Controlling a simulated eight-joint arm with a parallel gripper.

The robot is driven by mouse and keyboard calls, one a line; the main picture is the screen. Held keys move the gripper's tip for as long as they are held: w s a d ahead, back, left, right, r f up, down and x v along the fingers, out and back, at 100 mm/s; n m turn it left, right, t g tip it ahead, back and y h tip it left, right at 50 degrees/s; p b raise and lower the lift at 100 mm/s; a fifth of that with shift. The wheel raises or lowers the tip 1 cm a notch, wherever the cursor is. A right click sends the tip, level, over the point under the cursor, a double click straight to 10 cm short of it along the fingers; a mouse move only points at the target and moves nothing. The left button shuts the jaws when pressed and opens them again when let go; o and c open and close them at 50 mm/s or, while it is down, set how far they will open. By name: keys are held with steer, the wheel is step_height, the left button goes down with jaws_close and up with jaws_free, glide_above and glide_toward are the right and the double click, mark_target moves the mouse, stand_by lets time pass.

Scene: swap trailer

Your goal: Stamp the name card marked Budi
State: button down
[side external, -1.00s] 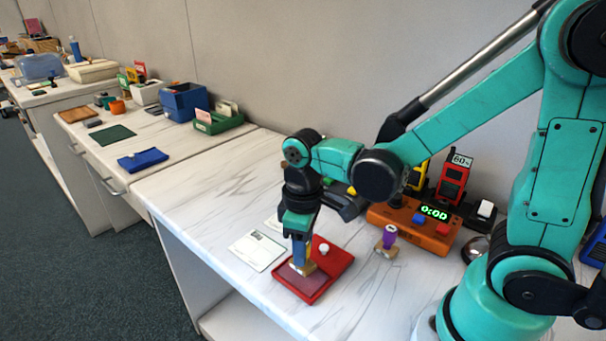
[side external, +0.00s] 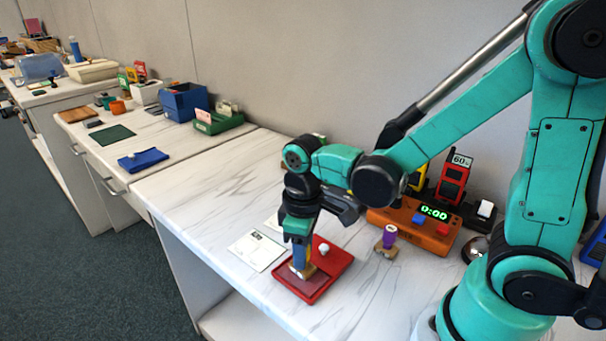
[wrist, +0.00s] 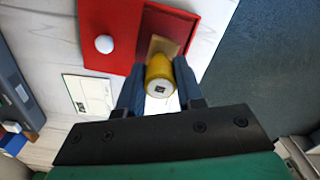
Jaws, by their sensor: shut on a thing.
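My gripper (side external: 300,262) is shut on a stamp with a yellow handle (wrist: 160,77) and a wooden base (side external: 305,271). The stamp is upright in the dark pad part of an open red ink pad case (side external: 318,291), seemingly touching the pad. The red lid (wrist: 112,22) with a white knob (wrist: 104,44) lies beside it. A white name card (side external: 257,250) lies left of the case and also shows in the wrist view (wrist: 88,92). I cannot read the names.
A purple-handled stamp (side external: 389,238) stands right of the case. Behind it is an orange timer box (side external: 410,226) reading 0:00, with a red device (side external: 453,178) behind. A blue pad (side external: 143,159) lies on the farther desk. The left part of the near desk is clear.

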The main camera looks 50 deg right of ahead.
steer(key=shift+f, duration=0.45)
stand_by(1.1)
steer(key=shift+r, duration=3.5)
steer(key=w+d+f, duration=0.2)
steer(key=w+d, duration=0.8)
steer(key=w, duration=0.1)
steer(key=shift+a+f, duration=0.15)
steer(key=shift+f, duration=1.15)
steer(key=shift+a+f, duration=0.1)
steer(key=shift+f, duration=1.15)
steer(key=shift+f, duration=0.6)
